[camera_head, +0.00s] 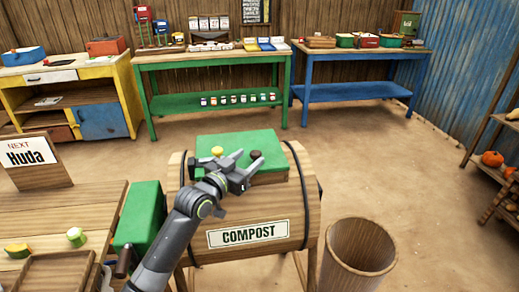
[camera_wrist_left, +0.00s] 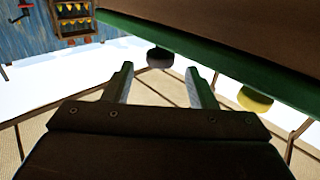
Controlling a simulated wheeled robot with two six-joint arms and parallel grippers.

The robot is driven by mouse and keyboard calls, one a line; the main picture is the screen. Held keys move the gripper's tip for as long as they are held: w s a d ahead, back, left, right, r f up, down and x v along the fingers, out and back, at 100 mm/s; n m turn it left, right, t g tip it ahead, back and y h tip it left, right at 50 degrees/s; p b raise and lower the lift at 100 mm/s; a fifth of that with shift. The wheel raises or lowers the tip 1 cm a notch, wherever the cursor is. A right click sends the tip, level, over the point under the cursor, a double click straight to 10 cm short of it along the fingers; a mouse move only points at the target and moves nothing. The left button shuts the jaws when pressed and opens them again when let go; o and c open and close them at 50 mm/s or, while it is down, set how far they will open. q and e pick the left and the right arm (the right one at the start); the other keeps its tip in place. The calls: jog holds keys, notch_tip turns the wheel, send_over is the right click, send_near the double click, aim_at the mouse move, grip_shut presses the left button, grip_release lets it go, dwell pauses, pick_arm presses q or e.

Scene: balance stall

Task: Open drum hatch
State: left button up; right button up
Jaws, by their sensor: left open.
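A wooden compost drum (camera_head: 185,200) lies on its side on a stand, with dark bands and a "COMPOST" label. Its green hatch (camera_head: 235,142) lies flat on top. A yellow knob (camera_head: 217,151) and a dark knob (camera_head: 255,154) sit along the hatch's front part. My left gripper (camera_head: 250,160) is open over the front of the hatch, at the dark knob. In the left wrist view the dark knob (camera_wrist_left: 160,60) shows between and just beyond the fingertips (camera_wrist_left: 163,75); contact is unclear. The yellow knob (camera_wrist_left: 255,100) is off to the right there. My right gripper is not in view.
A green box (camera_head: 145,215) stands left of the drum, beside a wooden table (camera_head: 90,205) with a "Huda" sign (camera_head: 38,160). An empty wooden bin (camera_head: 358,255) stands at front right. Green (camera_head: 210,60) and blue (camera_head: 360,70) stall tables line the back; the floor between is clear.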

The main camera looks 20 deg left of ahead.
aim_at(259, 149)
pick_arm(q)
jog(key=shift+x, duration=3.15)
jog(key=shift+c, duration=0.2)
grip_shut()
